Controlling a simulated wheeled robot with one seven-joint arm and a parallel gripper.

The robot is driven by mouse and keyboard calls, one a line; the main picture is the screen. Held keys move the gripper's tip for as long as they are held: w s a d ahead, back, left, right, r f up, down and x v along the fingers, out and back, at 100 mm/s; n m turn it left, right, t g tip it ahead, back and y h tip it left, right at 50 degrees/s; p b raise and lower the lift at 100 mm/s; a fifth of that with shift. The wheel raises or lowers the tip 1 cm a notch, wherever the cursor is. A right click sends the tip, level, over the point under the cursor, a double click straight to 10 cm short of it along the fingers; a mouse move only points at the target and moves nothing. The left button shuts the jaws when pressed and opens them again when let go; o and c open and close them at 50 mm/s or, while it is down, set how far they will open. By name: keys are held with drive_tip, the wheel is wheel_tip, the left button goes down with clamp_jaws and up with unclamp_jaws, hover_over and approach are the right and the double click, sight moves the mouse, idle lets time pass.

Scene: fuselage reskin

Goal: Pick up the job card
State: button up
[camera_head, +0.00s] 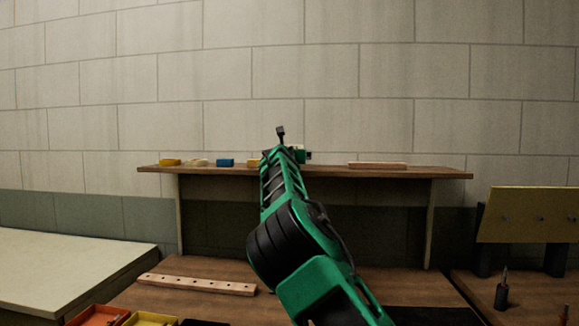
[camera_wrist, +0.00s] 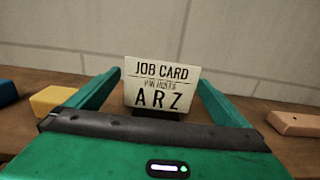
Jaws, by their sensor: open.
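The job card (camera_wrist: 161,85) is a cream card with the printed words "JOB CARD" and large letters "A R Z". A gap shows between each finger and the card's edges. In the head view my arm reaches up to the shelf (camera_head: 375,170), and my gripper (camera_head: 285,148) is small there; the card is hidden behind my arm.
On the shelf are a yellow block (camera_head: 170,162), a pale block (camera_head: 198,162), a blue block (camera_head: 225,162) and a long pinkish bar (camera_head: 377,165). Below, a drilled wooden strip (camera_head: 197,284) lies on the bench. A pale tabletop (camera_head: 60,270) is at left, a yellow panel (camera_head: 530,214) at right.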

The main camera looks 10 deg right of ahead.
drive_tip(key=shift+w, duration=0.1)
drive_tip(key=c, duration=1.1)
drive_tip(key=shift+r, duration=0.15)
drive_tip(key=shift+r, duration=0.55)
wheel_tip(320, 180, up, 3)
drive_tip(key=shift+f, duration=0.1)
drive_tip(key=s+a+r, duration=0.2)
drive_tip(key=a, duration=0.1)
drive_tip(key=s+a+r, duration=0.2)
drive_tip(key=a, duration=0.1)
drive_tip(key=s+a+r, duration=0.2)
drive_tip(key=a+r, duration=0.1)
drive_tip(key=a, duration=0.1)
